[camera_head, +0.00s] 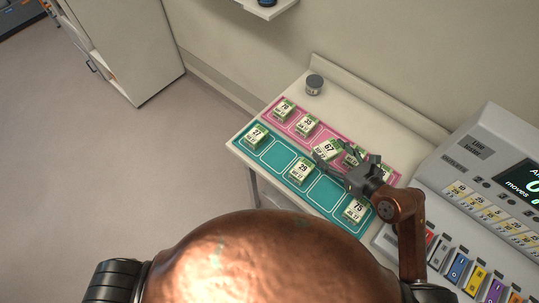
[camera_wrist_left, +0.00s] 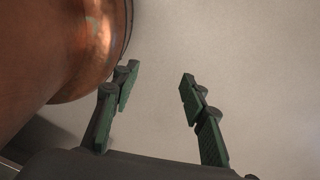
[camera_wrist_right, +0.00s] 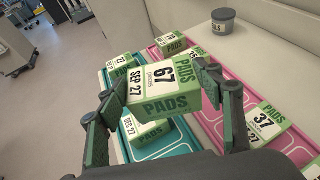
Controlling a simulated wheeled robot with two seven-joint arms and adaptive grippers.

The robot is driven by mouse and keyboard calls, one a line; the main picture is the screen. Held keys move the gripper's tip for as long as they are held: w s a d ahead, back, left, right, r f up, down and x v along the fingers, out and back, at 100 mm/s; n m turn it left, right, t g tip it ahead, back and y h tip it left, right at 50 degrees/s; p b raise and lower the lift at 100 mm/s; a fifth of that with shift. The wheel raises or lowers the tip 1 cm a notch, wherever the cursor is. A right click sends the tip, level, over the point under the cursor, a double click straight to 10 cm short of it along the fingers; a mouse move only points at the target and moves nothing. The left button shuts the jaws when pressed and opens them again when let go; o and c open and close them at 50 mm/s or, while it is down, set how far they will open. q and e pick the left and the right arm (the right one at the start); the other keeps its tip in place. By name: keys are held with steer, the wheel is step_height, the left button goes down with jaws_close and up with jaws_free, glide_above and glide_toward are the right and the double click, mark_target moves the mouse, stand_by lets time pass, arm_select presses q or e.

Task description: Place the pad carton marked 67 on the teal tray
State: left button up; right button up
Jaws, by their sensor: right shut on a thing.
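The pad carton marked 67 (camera_head: 327,149) is green and white. It is between the fingers of my right gripper (camera_head: 334,153), which is shut on it. The right wrist view shows the carton (camera_wrist_right: 163,83) gripped at its two sides, apparently raised above the trays. The teal tray (camera_head: 325,193) lies along the near side of the bench and carries cartons marked 27 (camera_head: 256,137), 29 (camera_head: 301,171) and 75 (camera_head: 355,211), with empty cells between them. My left gripper (camera_wrist_left: 158,78) is open and empty over bare floor in the left wrist view.
The pink tray (camera_wrist_right: 302,156) lies behind the teal one, with cartons such as 70 (camera_head: 284,110) and 37 (camera_wrist_right: 265,124). A grey tub (camera_head: 314,84) stands at the back. A console (camera_head: 490,160) with a display and coloured switches stands at the right.

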steer(key=s+a+n+g+y+p, duration=0.35)
steer(key=s+a, duration=0.35)
steer(key=a, duration=0.6)
steer(key=shift+h, duration=0.25)
steer(key=w+f, duration=0.3)
steer(key=w, duration=0.1)
steer(key=w+a+f, duration=0.1)
steer(key=w+f, duration=0.2)
steer(key=w, duration=0.1)
steer(key=w+a+f, duration=0.1)
steer(key=w+f, duration=0.1)
steer(key=w, duration=0.2)
steer(key=shift+w+a+f+b, duration=0.1)
steer(key=shift+a+f+b, duration=0.1)
steer(key=shift+f+b, duration=0.2)
steer(key=shift+w+f, duration=0.15)
steer(key=f, duration=0.3)
steer(key=shift+w+b, duration=0.25)
steer(key=shift+b, duration=0.1)
arm_select(q)
steer(key=w+r, duration=0.2)
steer(key=r, duration=0.1)
steer(key=shift+w, duration=0.3)
arm_select(e)
steer(key=shift+f, duration=0.25)
